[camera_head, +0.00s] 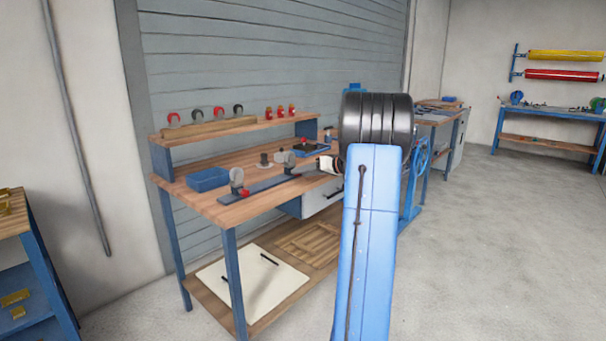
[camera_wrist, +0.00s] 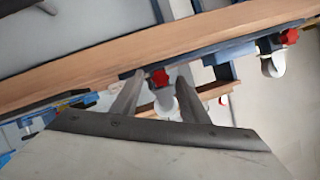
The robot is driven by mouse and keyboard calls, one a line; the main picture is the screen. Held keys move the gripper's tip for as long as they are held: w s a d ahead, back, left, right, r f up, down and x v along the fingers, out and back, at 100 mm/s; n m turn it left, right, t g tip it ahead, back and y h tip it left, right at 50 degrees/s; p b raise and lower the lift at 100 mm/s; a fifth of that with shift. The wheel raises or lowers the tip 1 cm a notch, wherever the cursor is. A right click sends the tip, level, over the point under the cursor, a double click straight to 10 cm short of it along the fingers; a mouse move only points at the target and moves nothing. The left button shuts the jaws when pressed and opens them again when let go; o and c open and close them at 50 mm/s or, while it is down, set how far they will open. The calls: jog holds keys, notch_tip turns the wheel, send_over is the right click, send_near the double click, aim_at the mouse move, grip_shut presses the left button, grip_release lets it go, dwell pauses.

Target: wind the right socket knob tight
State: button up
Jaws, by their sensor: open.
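A red knob (camera_wrist: 160,77) shows in the wrist view between the tips of my gripper (camera_wrist: 160,80). The fingers are open, one on each side of it; I cannot tell whether either touches it. A second red knob (camera_wrist: 290,36) is farther right in the wrist view, by a pale round disc (camera_wrist: 273,64). In the head view, the left red knob (camera_head: 245,193) is beside a grey disc (camera_head: 237,177) on a dark rail (camera_head: 266,186). Another grey disc (camera_head: 289,159) stands farther right; its knob is hidden near my arm.
The rail lies along the front of a wooden workbench (camera_head: 207,205). A blue tray (camera_head: 208,179) is at its left, a grey stepped part (camera_head: 264,160) near the middle. A raised shelf (camera_head: 235,128) with red and dark items runs behind. Floor at the right is clear.

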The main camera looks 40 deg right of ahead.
jog(key=v, duration=1.6)
jog(key=shift+s, duration=0.25)
jog(key=shift+r, duration=0.15)
jog(key=w+a+f+n+h, duration=0.1)
jog(key=w+f, duration=0.1)
jog(key=w, duration=0.3)
jog(key=w+a+f+n+h, duration=0.1)
jog(key=w+a+f, duration=0.1)
jog(key=w, duration=0.3)
jog(key=w+a+f+n, duration=0.1)
jog(key=w+f+n, duration=0.1)
jog(key=w, duration=0.3)
jog(key=shift+w+a+h, duration=0.2)
jog(key=shift+a+h, duration=0.1)
jog(key=shift+h, duration=0.1)
jog(key=shift+c, duration=0.2)
grip_shut()
